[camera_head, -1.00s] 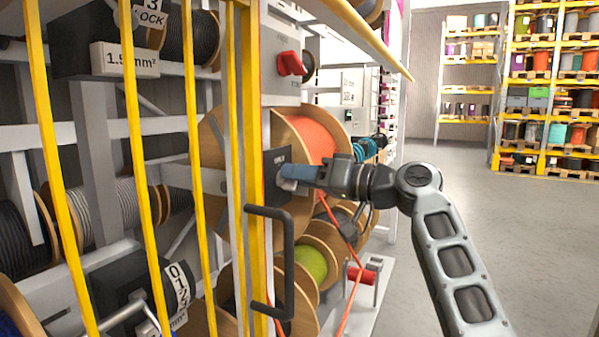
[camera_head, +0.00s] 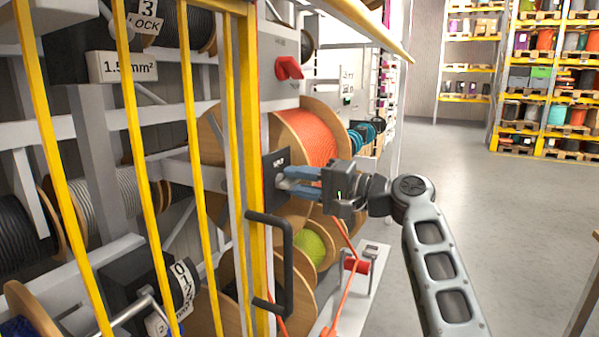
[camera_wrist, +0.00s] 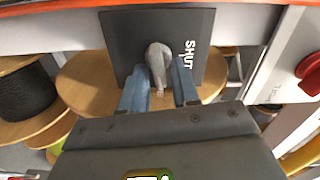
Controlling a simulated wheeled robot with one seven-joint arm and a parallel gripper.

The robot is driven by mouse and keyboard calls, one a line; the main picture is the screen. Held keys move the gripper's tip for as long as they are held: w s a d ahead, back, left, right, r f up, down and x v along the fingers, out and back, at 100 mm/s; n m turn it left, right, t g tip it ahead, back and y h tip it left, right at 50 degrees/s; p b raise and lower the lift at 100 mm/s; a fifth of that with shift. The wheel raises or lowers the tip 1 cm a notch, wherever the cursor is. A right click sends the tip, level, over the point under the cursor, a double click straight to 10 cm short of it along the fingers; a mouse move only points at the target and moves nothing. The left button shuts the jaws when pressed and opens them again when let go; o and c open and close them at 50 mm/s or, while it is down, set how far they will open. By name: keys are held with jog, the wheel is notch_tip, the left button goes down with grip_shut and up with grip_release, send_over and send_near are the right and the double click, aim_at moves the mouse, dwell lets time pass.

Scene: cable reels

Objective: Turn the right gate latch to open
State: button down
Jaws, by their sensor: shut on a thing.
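The latch is a grey lever (camera_wrist: 158,58) on a dark square plate (camera_wrist: 120,35) marked SHUT. In the head view the plate (camera_head: 270,180) sits on the yellow gate's right-hand post, and the lever is mostly hidden by my fingers. My gripper (camera_head: 287,181) reaches the plate from the right. In the wrist view my two blue fingers (camera_wrist: 160,85) stand on either side of the lever and are shut on it. The lever points along the view, towards my gripper, and the word SHUT is beside it.
A black pull handle (camera_head: 288,265) juts out below the latch. Yellow gate bars (camera_head: 190,130) fill the left, with cable reels behind them. A red switch (camera_head: 289,68) is above. An orange reel (camera_head: 312,135) stands just behind my gripper. The floor (camera_head: 470,200) at right is clear.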

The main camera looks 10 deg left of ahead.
jog(key=shift+d+m+p, duration=0.1)
jog(key=shift+m+p, duration=0.35)
jog(key=shift+m, duration=0.45)
jog(key=shift+f, duration=0.1)
jog(key=c, duration=1.2)
grip_release()
jog(key=shift+o, duration=0.2)
jog(key=b+v, duration=0.2)
jog(key=v, duration=0.5)
jog(key=shift+d, duration=0.35)
jog(key=shift+s, duration=0.1)
